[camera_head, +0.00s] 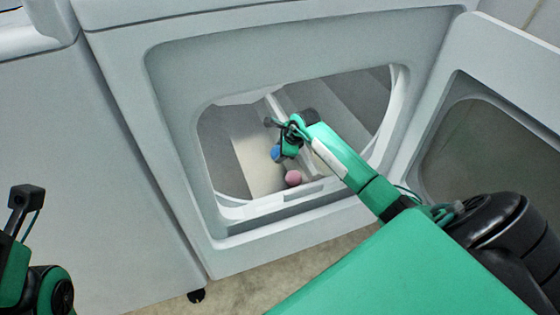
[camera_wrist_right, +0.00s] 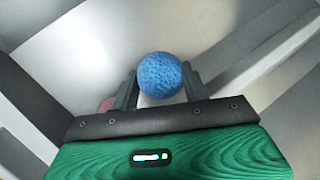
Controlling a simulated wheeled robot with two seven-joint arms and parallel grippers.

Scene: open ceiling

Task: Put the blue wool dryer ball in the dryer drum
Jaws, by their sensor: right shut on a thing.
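The blue wool dryer ball (camera_head: 276,153) is gripped in my right gripper (camera_head: 279,146) inside the opening of the dryer drum (camera_head: 243,163). In the right wrist view the blue ball (camera_wrist_right: 160,75) sits between the two fingers of the right gripper (camera_wrist_right: 158,88), which are shut on it. Below the gripper in the drum lies a pink ball (camera_head: 293,178); it shows partly behind a finger in the right wrist view (camera_wrist_right: 106,105). My left gripper (camera_head: 22,200) is at the far left edge, away from the dryer opening; its fingers are not clear.
The dryer door (camera_head: 500,110) stands open on the right. The opening's rim (camera_head: 290,203) surrounds my right arm. A second white appliance (camera_head: 90,170) stands on the left. Pale walls and a raised rib line the drum. Floor (camera_head: 240,288) shows below.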

